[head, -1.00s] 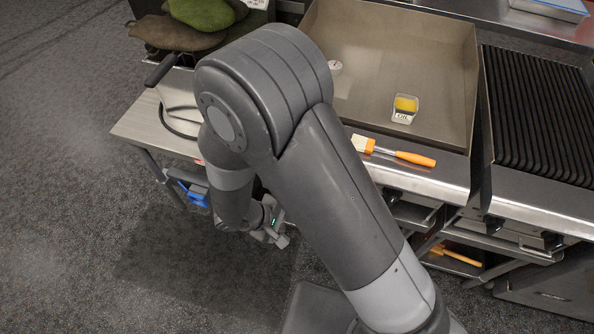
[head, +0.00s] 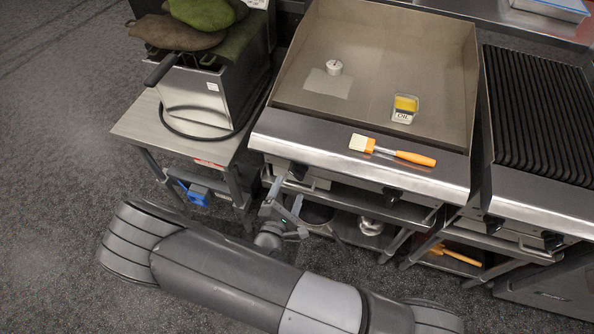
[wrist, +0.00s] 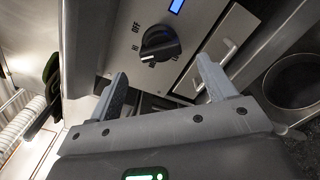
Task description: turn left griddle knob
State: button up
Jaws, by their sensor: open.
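The griddle (head: 360,160) has a steel front panel with dark knobs under its front edge. The left griddle knob (head: 297,171) is small and partly shaded in the head view. In the wrist view a black round knob (wrist: 160,43) with a raised grip bar sits on a steel panel beside an "OFF" mark. My gripper (head: 288,200) is in front of the griddle's left end, below the front edge. In the wrist view its two fingers (wrist: 162,70) are apart and empty. The knob lies ahead, between and beyond the fingertips, with no visible contact.
An orange-handled brush (head: 405,156) lies on the griddle's front ledge. An oil container (head: 404,110) and a small round gauge (head: 334,67) are on the griddle. A steel side table (head: 135,122) carries a fryer-like box (head: 200,97). A grill (head: 540,115) stands at right. The floor in front is open.

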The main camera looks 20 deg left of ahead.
aim_at(295, 176)
jog(key=w, duration=0.8)
jog(key=shift+w, duration=0.1)
jog(key=c, duration=1)
